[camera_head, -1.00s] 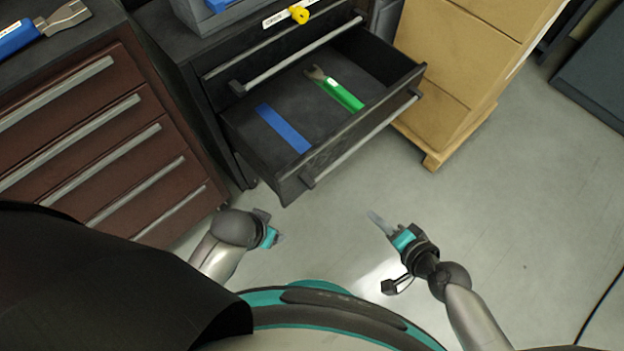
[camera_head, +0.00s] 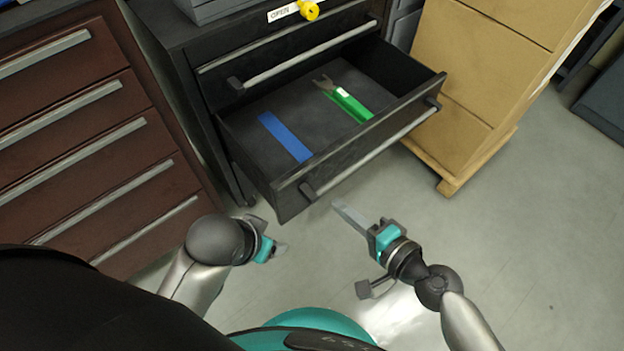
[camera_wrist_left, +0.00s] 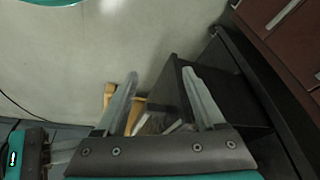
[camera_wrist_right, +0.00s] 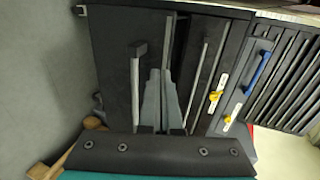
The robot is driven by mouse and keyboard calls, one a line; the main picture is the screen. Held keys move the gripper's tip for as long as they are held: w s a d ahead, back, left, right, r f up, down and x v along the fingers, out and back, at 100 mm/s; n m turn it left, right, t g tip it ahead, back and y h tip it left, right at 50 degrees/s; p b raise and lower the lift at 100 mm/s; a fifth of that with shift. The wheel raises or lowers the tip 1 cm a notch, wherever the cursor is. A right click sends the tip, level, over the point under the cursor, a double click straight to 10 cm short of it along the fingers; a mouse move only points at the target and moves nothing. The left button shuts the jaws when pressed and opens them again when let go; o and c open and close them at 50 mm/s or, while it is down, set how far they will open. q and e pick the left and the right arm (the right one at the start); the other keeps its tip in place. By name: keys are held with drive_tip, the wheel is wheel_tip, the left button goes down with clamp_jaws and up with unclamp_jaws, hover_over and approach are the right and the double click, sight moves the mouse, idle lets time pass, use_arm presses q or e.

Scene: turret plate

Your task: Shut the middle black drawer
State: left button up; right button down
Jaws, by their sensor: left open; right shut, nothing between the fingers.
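The middle black drawer (camera_head: 290,182) is pulled out of the black cabinet (camera_head: 195,95) and stands open in the head view. Its long bar handle (camera_head: 370,150) runs along the front. A green-handled tool (camera_head: 347,103) and a blue strip (camera_head: 285,137) lie inside. My right gripper (camera_head: 342,210) is shut and empty, just in front of the drawer front and below the handle, apart from it. In the right wrist view its fingers (camera_wrist_right: 162,103) point toward the cabinet. My left gripper (camera_head: 280,246) is open and empty, left of the right one and below the drawer's left corner.
A dark red drawer cabinet (camera_head: 75,130) stands at the left. Cardboard boxes (camera_head: 465,75) on a wooden pallet (camera_head: 450,178) stand right of the drawer. A yellow knob (camera_head: 309,10) with an OPEN label is above the upper drawer.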

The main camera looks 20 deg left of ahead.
sight(302, 174)
drive_tip(key=x, duration=0.9)
drive_tip(key=shift+r+b, duration=0.3)
drive_tip(key=shift+r, duration=0.1)
use_arm(q)
drive_tip(key=shift+r, duration=0.75)
use_arm(e)
drive_tip(key=shift+w+a, duration=0.3)
drive_tip(key=shift+a, duration=0.15)
